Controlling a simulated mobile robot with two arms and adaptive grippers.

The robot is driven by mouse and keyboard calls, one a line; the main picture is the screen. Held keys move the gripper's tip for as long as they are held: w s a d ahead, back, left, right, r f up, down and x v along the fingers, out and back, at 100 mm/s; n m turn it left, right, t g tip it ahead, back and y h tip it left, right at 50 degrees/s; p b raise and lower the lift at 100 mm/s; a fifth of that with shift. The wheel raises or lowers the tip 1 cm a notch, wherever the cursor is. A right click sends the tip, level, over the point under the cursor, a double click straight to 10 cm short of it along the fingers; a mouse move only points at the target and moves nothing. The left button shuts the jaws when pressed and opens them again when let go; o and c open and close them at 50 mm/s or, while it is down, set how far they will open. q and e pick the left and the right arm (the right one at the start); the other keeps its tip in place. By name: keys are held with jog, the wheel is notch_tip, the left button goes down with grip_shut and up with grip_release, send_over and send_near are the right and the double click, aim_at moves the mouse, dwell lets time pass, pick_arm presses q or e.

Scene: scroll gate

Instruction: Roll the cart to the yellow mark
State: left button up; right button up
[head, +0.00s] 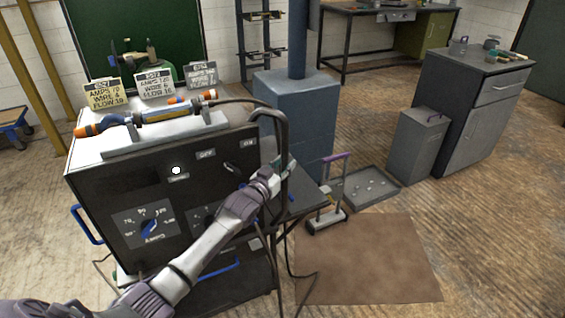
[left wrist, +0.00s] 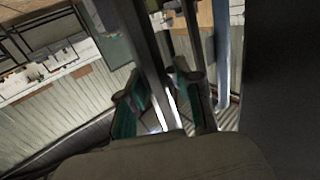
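The cart (head: 160,183) is a dark welding-machine box with a white top, dials, an OFF/ON switch and blue handles, at the left of the head view. A dark looped handle (head: 284,125) rises at its right end. My left gripper (head: 281,165) is at this handle's upright. In the left wrist view, the green-padded fingers (left wrist: 160,98) stand apart on either side of a dark upright bar (left wrist: 150,45), with a bright gap beside it. I cannot tell whether either finger touches it. My right gripper is out of view. I see no yellow mark on the floor.
A torch (head: 150,112) and setting cards (head: 153,84) are on the cart top. A blue-grey pedestal (head: 296,105), a small purple-handled trolley (head: 327,218), a grey tray (head: 363,190) and a grey cabinet (head: 472,105) stand beyond.

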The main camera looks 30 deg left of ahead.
pick_arm(q)
jog(key=shift+o, duration=0.7)
jog(key=shift+r, duration=0.1)
jog(key=shift+w+a, duration=0.1)
jog(key=shift+w, duration=0.05)
jog(key=shift+r, duration=0.1)
jog(key=s, duration=1.2)
jog(key=shift+a, duration=0.45)
